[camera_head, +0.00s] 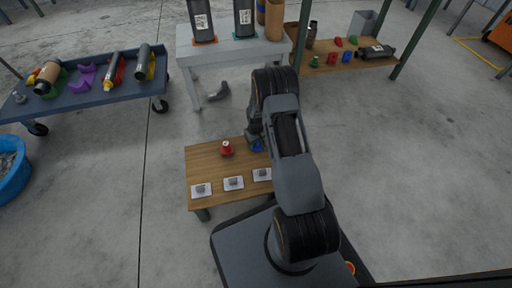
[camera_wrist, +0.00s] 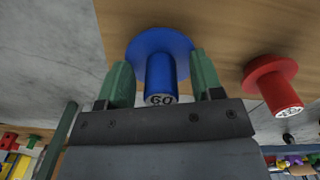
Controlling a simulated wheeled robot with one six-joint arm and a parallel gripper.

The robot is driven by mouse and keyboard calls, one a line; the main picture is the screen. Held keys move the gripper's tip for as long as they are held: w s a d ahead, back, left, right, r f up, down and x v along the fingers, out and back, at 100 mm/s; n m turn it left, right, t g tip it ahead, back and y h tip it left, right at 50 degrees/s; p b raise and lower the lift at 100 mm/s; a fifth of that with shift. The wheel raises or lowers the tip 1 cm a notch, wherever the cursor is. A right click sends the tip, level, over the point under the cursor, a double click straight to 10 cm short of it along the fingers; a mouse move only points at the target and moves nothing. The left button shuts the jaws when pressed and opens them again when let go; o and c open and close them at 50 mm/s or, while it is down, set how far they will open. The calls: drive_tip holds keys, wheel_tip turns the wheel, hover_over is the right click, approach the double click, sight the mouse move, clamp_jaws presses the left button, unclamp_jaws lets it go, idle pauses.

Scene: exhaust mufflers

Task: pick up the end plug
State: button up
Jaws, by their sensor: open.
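A blue end plug (camera_wrist: 160,62) with a wide flange and a narrower stem marked "60" stands on the wooden table (camera_wrist: 225,20). My gripper (camera_wrist: 162,76) is open, with one green finger on each side of the blue stem. I cannot tell whether either finger touches it. In the head view the blue plug (camera_head: 257,146) is partly hidden by my arm. A red plug (camera_wrist: 272,84) of similar shape stands to the right in the wrist view, clear of the fingers. It also shows in the head view (camera_head: 227,149), left of the blue one.
White cards (camera_head: 233,183) with small grey items lie along the table's near edge. A blue cart (camera_head: 90,92) with assorted parts stands at the left. A white table (camera_head: 225,48) with dark canisters and a wooden shelf (camera_head: 345,65) with small coloured parts stand behind.

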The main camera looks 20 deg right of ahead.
drive_tip(key=c, duration=1)
drive_tip(key=shift+r, duration=0.1)
